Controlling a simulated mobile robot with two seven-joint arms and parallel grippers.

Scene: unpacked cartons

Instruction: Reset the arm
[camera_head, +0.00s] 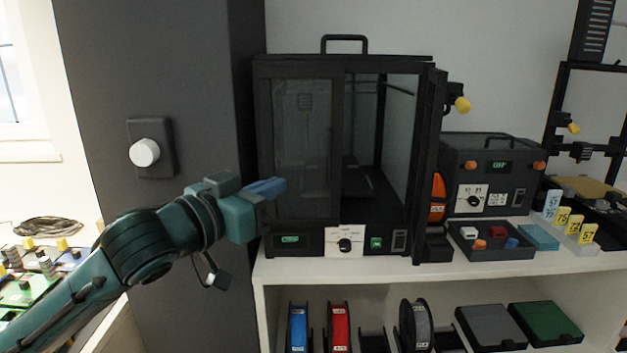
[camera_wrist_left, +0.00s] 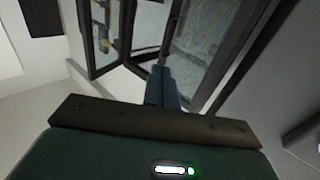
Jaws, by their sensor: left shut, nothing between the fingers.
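My left arm comes in from the lower left in the head view. Its gripper (camera_head: 274,187) is shut and empty, with blue fingers in front of the left side of a black glass-fronted cabinet (camera_head: 292,215). In the left wrist view, the shut fingers (camera_wrist_left: 163,88) point towards the dark frame and glass of the cabinet (camera_wrist_left: 205,50). I cannot tell whether the fingertips touch it. My right gripper is in neither view.
The cabinet stands on a white shelf (camera_head: 300,269). A grey column with a white knob (camera_head: 145,152) stands behind my left arm. A small tray (camera_head: 487,250) and a dark control box (camera_head: 455,155) are right of the cabinet. Spools (camera_head: 298,328) stand on the lower shelf.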

